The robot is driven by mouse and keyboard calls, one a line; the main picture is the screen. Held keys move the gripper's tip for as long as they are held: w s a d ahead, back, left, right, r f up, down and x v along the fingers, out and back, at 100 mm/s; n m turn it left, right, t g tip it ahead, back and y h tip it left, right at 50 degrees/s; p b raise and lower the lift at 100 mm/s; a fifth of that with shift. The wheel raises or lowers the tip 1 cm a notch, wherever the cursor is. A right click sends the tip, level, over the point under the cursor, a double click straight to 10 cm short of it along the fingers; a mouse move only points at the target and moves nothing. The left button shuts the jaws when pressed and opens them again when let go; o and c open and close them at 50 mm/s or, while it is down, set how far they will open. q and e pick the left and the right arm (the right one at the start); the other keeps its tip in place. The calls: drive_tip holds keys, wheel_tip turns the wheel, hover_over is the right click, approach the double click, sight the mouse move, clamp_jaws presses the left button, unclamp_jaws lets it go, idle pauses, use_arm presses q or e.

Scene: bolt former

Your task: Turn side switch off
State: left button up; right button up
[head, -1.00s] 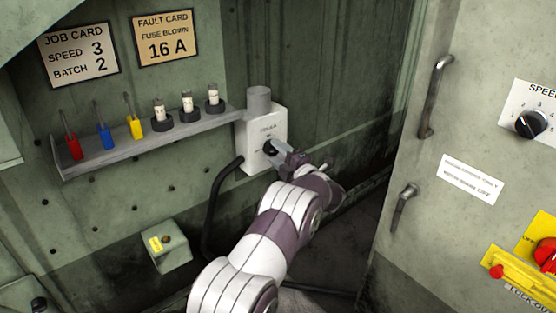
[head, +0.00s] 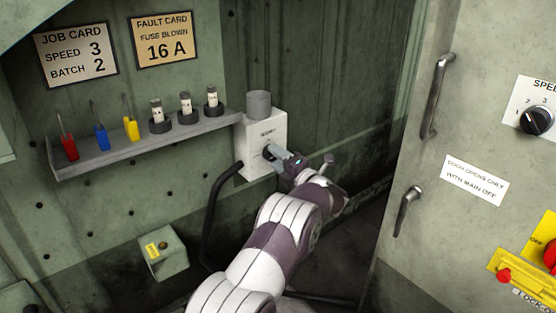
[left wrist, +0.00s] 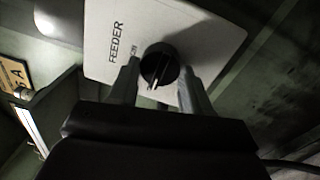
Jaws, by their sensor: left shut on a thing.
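The side switch is a black round knob (left wrist: 159,65) on a white box labelled FEEDER (left wrist: 205,38). In the head view the white box (head: 265,132) hangs on the green wall at the right end of the shelf, with a grey cylinder on top. My left gripper (head: 273,152) reaches the front of the box and mostly covers the knob there. In the left wrist view the fingers of my left gripper (left wrist: 160,82) stand on both sides of the knob, shut on it. A light pointer mark on the knob faces down in that view. My right gripper is not in view.
A shelf (head: 150,148) left of the box holds red, blue and yellow tools and several fuses. A black cable (head: 212,215) loops below the box. At right stands a grey cabinet door (head: 435,205) with handles, a speed dial (head: 536,120) and a yellow lockout (head: 520,275).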

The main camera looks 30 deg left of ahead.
use_arm(q)
drive_tip(key=o, duration=1.1)
drive_tip(key=shift+c, duration=0.2)
drive_tip(key=p+v, duration=0.5)
drive_tip(key=v, duration=0.7)
drive_tip(key=shift+s+d, duration=0.15)
drive_tip(key=shift+d, duration=0.15)
drive_tip(key=shift+f, duration=0.15)
